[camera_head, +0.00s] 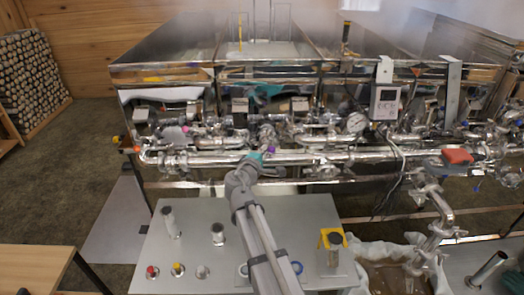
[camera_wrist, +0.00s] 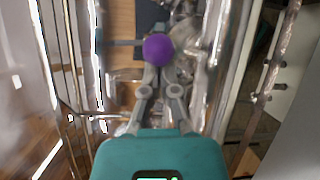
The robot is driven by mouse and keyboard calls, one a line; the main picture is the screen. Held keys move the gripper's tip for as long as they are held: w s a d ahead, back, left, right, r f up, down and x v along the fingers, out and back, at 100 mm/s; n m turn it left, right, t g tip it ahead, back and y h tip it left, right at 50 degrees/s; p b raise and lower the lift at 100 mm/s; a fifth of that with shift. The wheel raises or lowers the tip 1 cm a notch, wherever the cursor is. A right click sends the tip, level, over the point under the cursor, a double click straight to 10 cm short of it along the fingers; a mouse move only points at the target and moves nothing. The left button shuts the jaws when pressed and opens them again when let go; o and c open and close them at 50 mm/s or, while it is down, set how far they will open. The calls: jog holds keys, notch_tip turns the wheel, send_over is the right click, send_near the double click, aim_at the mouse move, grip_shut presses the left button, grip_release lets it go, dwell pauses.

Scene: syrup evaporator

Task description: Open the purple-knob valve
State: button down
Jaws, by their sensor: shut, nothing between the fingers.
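The purple knob (camera_wrist: 158,50) is a round ball at the top centre of the wrist view. My gripper (camera_wrist: 157,76) has its two grey fingers closed together, with the tips right at the knob's lower edge in that view. Nothing shows between the fingers. I cannot tell whether the tips touch the knob. In the head view the purple knob (camera_head: 271,149) is a small spot on the long steel pipe, just past the teal end of my arm. My fingers are hard to make out there. The valve body is mostly hidden.
A shiny steel pipe run (camera_head: 215,158) crosses below the evaporator pan (camera_head: 165,70). A pressure gauge (camera_head: 356,123), a grey meter box (camera_head: 386,102) with hanging cables and a red-handled part (camera_head: 458,156) stand to the right. A grey table (camera_head: 195,255) lies below the arm.

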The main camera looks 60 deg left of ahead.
jog(key=shift+a, duration=0.1)
jog(key=shift+s+a+f, duration=0.15)
jog(key=shift+s+a, duration=0.05)
jog(key=shift+a, duration=0.3)
jog(key=shift+s+a+f+b, duration=0.15)
jog(key=shift+s+a+b, duration=0.15)
jog(key=shift+a, duration=0.35)
jog(key=shift+s+a+f+b, duration=0.15)
jog(key=shift+s+a, duration=0.15)
jog(key=shift+a, duration=0.3)
jog(key=w+d+v, duration=0.1)
jog(key=v, duration=0.9)
jog(key=shift+d+p, duration=0.3)
jog(key=shift+p, duration=0.05)
jog(key=shift+r, duration=0.15)
